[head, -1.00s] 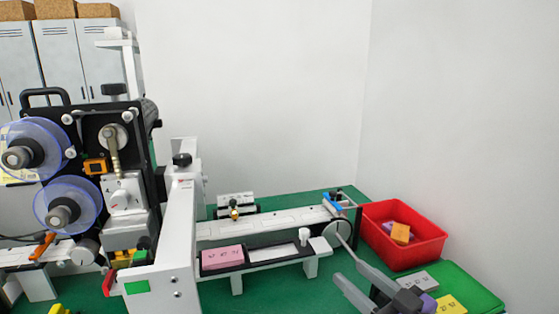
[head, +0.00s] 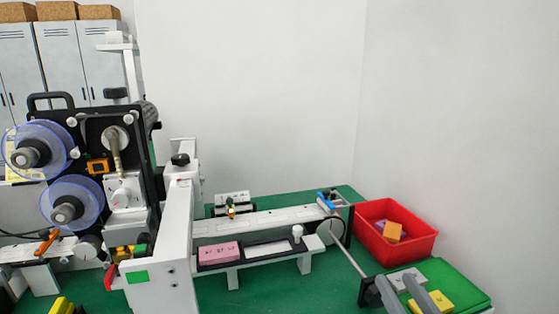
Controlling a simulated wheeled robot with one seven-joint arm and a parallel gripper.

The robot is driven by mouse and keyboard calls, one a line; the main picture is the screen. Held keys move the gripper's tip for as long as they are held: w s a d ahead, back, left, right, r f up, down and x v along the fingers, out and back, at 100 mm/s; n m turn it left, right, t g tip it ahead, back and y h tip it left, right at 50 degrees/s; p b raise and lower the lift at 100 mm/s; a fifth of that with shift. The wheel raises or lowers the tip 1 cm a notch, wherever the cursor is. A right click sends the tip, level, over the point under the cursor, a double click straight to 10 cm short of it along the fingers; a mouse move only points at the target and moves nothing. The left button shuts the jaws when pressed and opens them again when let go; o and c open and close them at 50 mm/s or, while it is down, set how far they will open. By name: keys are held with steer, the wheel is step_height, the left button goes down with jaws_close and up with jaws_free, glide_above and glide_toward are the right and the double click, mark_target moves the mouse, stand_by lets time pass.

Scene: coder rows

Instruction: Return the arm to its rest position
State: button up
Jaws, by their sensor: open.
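My gripper (head: 400,284) is at the bottom right of the head view. Its two grey fingers stand apart with nothing seen between them. They overlap the green tray (head: 466,285) in the picture and hide part of it. Most of my arm is out of view.
A red bin (head: 428,246) with orange and purple blocks stands behind the green tray. A labelling machine (head: 172,235) with a conveyor (head: 262,220) fills the left and middle. A pink block (head: 219,252) lies on its front shelf. The green table (head: 290,297) is clear in front.

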steer(key=s+a+f+g+h+p, duration=0.1)
steer(key=s+p, duration=0.4)
steer(key=s, duration=1.4)
steer(key=s+f+g+h+p, duration=0.1)
steer(key=s+p, duration=0.4)
steer(key=s, duration=1.4)
steer(key=shift+s+a+f+g+h, duration=0.15)
steer(key=shift+a+g+h, duration=0.3)
steer(key=shift+g, duration=0.75)
